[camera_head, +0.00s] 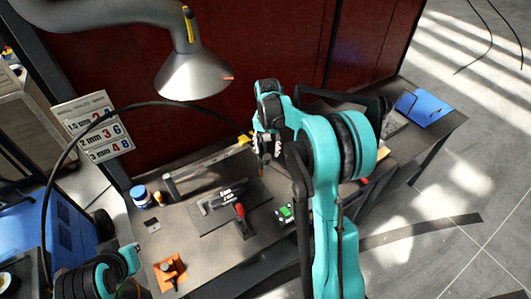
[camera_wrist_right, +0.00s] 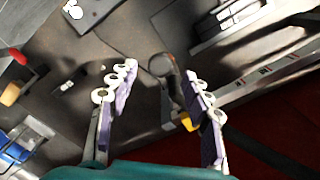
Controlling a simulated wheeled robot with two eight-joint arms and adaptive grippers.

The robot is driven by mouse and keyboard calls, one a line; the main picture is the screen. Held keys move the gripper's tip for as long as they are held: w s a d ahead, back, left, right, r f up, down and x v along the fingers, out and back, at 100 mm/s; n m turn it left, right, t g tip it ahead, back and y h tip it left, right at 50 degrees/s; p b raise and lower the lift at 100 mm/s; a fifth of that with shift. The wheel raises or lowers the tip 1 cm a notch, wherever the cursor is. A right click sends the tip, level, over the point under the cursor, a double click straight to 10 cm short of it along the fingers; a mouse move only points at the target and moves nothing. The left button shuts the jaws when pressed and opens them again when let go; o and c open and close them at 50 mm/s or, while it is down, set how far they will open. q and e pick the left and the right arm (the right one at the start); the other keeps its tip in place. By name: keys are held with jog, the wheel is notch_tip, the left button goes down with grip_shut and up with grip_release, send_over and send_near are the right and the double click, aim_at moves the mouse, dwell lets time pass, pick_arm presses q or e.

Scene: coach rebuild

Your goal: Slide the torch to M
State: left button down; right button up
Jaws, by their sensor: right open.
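In the head view my right gripper (camera_head: 268,152) hangs over the far edge of the bench, by the right end of a long rail (camera_head: 205,165). In the wrist view the right gripper (camera_wrist_right: 158,90) is open, fingers wide apart. A dark, slim piece with a rounded, reddish head (camera_wrist_right: 163,68) shows between them; I cannot tell for sure that it is the torch. A yellow part (camera_wrist_right: 187,123) sits by the right finger, next to the marked rail (camera_wrist_right: 265,75). No letter M is readable. A teal part of my left arm shows at lower left, its gripper out of sight.
A metal hood (camera_head: 195,75) hangs above the bench. A black hose (camera_head: 140,106) arcs from the left toward the rail. A red panel (camera_head: 130,70) backs the bench.

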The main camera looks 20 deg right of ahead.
aim_at(267, 156)
notch_tip(267, 156, down, 2)
jog(key=shift+w+f, duration=0.1)
jog(key=shift+f, duration=0.55)
grip_shut()
jog(key=s+a+b, duration=0.2)
jog(key=a, duration=1.5)
jog(key=shift+s, duration=0.25)
grip_release()
